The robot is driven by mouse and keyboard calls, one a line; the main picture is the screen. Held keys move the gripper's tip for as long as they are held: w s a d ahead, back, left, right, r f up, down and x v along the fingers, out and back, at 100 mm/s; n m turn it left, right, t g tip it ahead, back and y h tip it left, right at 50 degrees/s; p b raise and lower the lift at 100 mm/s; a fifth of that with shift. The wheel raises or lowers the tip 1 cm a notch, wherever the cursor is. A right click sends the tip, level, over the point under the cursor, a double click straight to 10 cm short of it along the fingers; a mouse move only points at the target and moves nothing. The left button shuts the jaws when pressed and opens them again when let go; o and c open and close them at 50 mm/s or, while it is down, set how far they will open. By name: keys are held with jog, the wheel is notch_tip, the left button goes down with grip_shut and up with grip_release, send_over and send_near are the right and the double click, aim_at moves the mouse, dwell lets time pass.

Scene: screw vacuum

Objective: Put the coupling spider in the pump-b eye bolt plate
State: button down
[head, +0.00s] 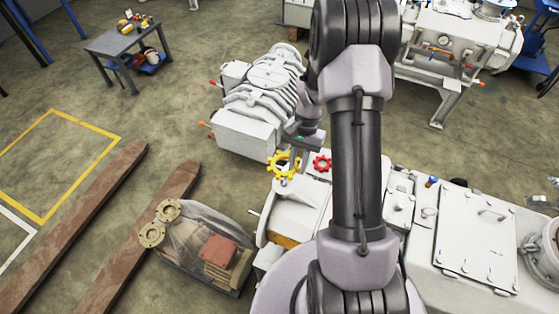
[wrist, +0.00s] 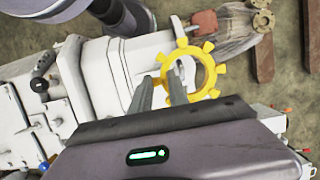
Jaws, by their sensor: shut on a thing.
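A yellow toothed ring, which looks like the coupling spider (head: 283,165), is held by its edge in my gripper (head: 296,148). In the wrist view the spider (wrist: 212,73) shows at the fingertips of my gripper (wrist: 165,82), with its open centre to their right. It is above the white machine (head: 297,208). I cannot tell which part is the pump-b eye bolt plate; my arm hides part of the machine.
A wrapped load with flanges (head: 200,250) is on the floor at front left, beside brown beams (head: 120,240). A ribbed white pump (head: 262,100) stands behind. A small grey table (head: 118,42) holds several items.

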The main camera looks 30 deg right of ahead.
jog(key=f, duration=0.3)
jog(key=f+b, duration=0.1)
jog(key=f, duration=0.5)
jog(key=shift+s+f+b, duration=0.25)
jog(key=shift+b, duration=0.1)
jog(key=c, duration=1.6)
grip_release()
jog(key=shift+o, duration=0.3)
